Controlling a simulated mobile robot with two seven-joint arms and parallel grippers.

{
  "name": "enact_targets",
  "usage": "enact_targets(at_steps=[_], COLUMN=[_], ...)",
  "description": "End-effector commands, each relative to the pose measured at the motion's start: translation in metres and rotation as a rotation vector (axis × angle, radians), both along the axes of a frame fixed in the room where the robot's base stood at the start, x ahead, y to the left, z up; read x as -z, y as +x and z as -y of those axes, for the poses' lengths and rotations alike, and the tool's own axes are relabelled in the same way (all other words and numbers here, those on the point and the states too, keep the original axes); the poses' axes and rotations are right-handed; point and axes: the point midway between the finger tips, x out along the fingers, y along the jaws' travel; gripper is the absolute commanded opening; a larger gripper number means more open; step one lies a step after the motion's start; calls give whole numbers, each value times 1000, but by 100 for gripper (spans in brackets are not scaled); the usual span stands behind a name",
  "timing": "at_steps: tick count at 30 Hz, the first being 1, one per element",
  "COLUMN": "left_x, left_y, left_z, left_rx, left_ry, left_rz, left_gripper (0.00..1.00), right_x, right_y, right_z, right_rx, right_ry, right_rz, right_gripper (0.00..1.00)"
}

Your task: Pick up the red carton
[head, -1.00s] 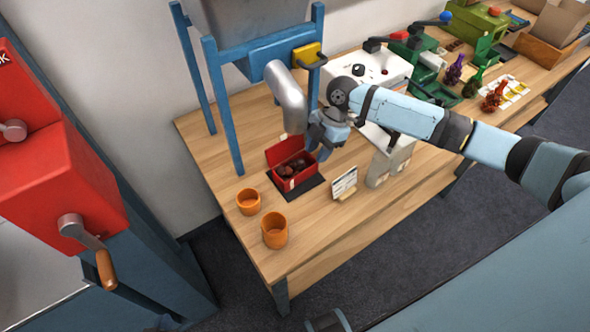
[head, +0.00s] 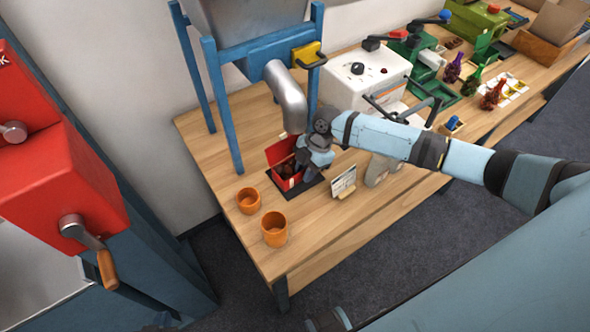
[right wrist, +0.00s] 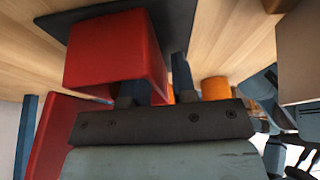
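The red carton (head: 284,172) stands on a dark mat on the wooden table, its lid raised and dark brown chestnuts (head: 289,170) inside. My right gripper (head: 306,164) is at the carton's right side in the head view and covers part of it. In the right wrist view the carton (right wrist: 112,48) is close before the gripper (right wrist: 158,88). Its two fingers stand apart, with part of the carton's red side between them. One fingertip is hidden by the carton, and I cannot tell whether the fingers touch it.
A metal spout (head: 287,98) on a blue frame hangs just above the carton. Two orange cups (head: 274,229) stand in front-left, and a small card stand (head: 343,182) is on the right. A white machine (head: 366,76) stands behind. The near table corner is clear.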

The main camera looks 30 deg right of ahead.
Motion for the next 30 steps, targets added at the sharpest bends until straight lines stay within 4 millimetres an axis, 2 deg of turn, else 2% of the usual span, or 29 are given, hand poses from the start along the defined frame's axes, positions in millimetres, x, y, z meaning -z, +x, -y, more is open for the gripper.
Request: enact_targets(at_steps=[1,3,14,20,23,30], left_x=[0,0,-1,2,4,12], left_y=[0,0,0,0,0,0], left_z=[0,0,1,1,1,1], left_rx=[0,0,1,1,1,1], left_ry=[0,0,-1,-1,-1,-1], left_rz=[0,0,1,1,1,1], left_gripper=[0,0,0,0,0,0], right_x=[0,0,-1,-10,-19,-47], right_y=[0,0,0,3,6,18], right_z=[0,0,1,10,24,78], right_rx=[0,0,0,2,4,4], right_ry=[0,0,0,-1,-2,-3], right_rz=[0,0,1,2,1,2], right_gripper=[13,0,0,0,0,0])
